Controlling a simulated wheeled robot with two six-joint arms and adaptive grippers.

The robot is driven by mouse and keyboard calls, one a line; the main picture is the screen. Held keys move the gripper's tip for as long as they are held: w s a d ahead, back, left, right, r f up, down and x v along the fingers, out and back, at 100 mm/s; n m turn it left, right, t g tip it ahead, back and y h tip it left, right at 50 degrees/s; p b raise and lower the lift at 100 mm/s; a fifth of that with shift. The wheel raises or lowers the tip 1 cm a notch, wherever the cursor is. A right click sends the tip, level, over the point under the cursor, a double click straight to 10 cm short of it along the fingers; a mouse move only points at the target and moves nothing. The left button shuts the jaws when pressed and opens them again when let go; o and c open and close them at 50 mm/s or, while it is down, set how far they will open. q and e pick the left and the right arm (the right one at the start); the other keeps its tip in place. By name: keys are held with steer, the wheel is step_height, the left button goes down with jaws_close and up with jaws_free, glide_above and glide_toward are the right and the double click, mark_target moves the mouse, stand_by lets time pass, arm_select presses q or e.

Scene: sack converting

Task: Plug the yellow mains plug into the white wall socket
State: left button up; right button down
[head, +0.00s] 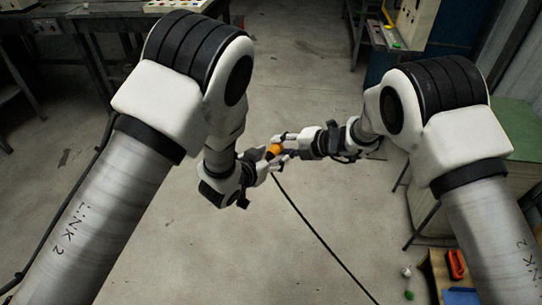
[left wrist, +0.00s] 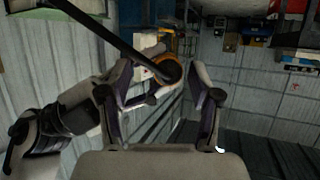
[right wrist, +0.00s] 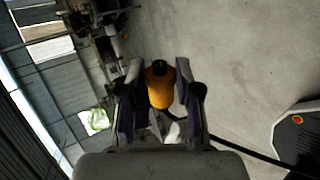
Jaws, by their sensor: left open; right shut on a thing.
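The yellow mains plug (head: 274,150) shows orange-yellow, between my two grippers in mid-air in the head view. My right gripper (head: 284,146) is shut on it; in the right wrist view the plug (right wrist: 160,88) sits between the fingers, its dark end showing. My left gripper (head: 262,164) is open beside the plug. In the left wrist view the plug (left wrist: 166,73) shows near the left gripper's fingertips, with its black cable (left wrist: 100,28) coming toward the upper left. The plug's pins are not clear. I cannot pick out the white wall socket for sure.
The black cable (head: 318,235) hangs down to the lower right in the head view. A bench (head: 130,12) stands at the top left and a pale cabinet (head: 416,22) at the top right. A green-topped table (head: 518,130) is at the right. The floor between is mostly clear.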

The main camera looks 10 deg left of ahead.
arm_select(q)
steer(key=shift+d, duration=0.1)
jaws_close()
arm_select(e)
steer(key=shift+r, duration=0.1)
steer(key=c, duration=0.7)
jaws_free()
steer(key=shift+d, duration=0.1)
